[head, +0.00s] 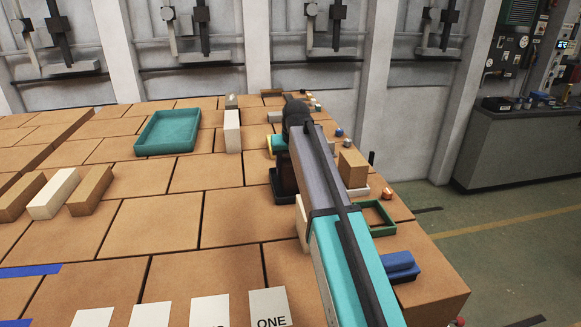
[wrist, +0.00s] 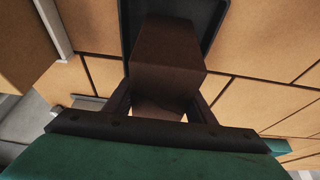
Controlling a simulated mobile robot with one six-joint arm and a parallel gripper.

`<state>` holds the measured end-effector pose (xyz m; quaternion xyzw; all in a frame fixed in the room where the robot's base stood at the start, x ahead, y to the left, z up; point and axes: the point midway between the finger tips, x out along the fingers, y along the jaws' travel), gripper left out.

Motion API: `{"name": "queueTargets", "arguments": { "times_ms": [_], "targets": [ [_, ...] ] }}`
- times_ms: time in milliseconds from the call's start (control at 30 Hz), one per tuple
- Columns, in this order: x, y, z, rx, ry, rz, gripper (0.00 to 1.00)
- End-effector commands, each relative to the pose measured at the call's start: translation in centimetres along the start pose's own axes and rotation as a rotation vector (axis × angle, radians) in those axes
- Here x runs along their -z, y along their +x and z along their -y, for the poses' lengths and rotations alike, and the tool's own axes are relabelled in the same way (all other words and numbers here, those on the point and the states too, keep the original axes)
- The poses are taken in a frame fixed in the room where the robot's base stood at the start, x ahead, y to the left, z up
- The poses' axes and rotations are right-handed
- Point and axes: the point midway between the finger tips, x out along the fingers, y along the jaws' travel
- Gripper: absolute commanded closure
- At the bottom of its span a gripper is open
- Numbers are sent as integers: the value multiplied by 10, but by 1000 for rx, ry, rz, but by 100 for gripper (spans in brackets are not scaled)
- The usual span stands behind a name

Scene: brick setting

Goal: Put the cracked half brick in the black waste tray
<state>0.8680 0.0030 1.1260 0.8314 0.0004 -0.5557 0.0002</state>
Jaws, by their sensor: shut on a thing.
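A dark brown brick piece (wrist: 168,62), which I take as the cracked half brick, is between the fingers of my gripper (wrist: 162,98) in the wrist view. No crack can be made out. The gripper is shut on it. The black waste tray (wrist: 212,18) shows around the brick's far end, so the brick is over or in the tray; I cannot tell whether it touches the floor. In the head view the black tray (head: 284,196) stands left of my arm, with the dark brick (head: 287,170) at it. My arm hides part of both.
A green tray (head: 168,146) lies at the back left. A small green frame (head: 379,230), a tan block (head: 353,168) and a blue item (head: 400,264) lie right of my arm, near the table edge. White labelled cards stand in front.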

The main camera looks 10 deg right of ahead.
Motion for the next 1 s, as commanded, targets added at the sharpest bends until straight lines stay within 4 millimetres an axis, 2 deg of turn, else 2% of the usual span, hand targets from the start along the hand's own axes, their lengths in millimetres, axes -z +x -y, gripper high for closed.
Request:
{"name": "queueTargets", "arguments": {
  "times_ms": [33,100,133,633,767,1000],
  "targets": [
    [0,0,0,0,0,0,45],
    [0,0,0,0,0,0,33],
    [0,0,0,0,0,0,31],
    [1,-7,0,0,0,-1,31],
    [1,-16,0,0,0,-2,31],
    [1,-42,0,0,0,-2,31]
  ]
}}
